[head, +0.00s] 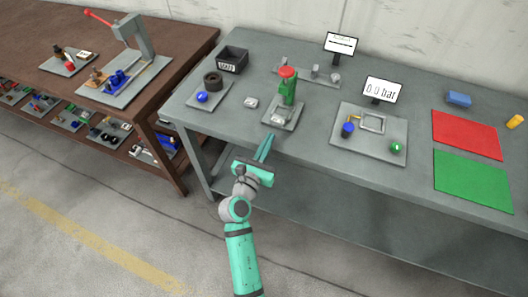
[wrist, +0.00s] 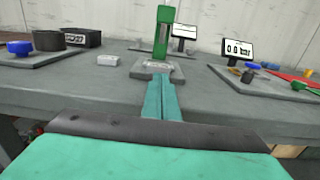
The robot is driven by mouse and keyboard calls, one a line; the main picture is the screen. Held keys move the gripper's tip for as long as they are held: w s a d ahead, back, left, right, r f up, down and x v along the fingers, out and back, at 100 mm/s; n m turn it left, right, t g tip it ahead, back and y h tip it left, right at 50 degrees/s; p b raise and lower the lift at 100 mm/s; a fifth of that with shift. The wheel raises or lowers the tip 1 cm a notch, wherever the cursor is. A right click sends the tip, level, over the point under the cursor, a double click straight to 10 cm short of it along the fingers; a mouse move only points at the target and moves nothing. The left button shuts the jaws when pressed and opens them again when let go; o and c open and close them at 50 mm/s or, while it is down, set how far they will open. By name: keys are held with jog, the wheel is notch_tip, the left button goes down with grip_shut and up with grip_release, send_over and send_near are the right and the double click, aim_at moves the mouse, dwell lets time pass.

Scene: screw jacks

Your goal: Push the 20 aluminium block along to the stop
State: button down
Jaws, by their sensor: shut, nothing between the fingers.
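A small light grey block (head: 251,102) lies on the grey bench, left of the green jack's plate. It also shows in the wrist view (wrist: 108,60). No number can be read on it, so I cannot tell if it is the 20 aluminium block. More small grey blocks (head: 315,71) stand on a long plate (head: 296,78) at the back; which part is the stop is unclear. My gripper (head: 266,146) is shut and empty at the bench's front edge, pointing toward the green jack (head: 289,91). In the wrist view its fingers (wrist: 161,82) overlap the front of the jack's plate (wrist: 142,71).
Left on the bench are a plate with a blue knob (head: 202,97) and dark ring (head: 213,77), and a dark bin (head: 232,59). Right are a gauge plate (head: 372,145) with a 0.0 bar display (head: 384,90), and red (head: 466,133) and green (head: 472,180) mats.

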aim_at(278, 123)
jog(key=x, duration=0.4)
jog(key=shift+w, duration=0.45)
jog(key=shift+w+d, duration=0.1)
jog(key=shift+d, duration=0.1)
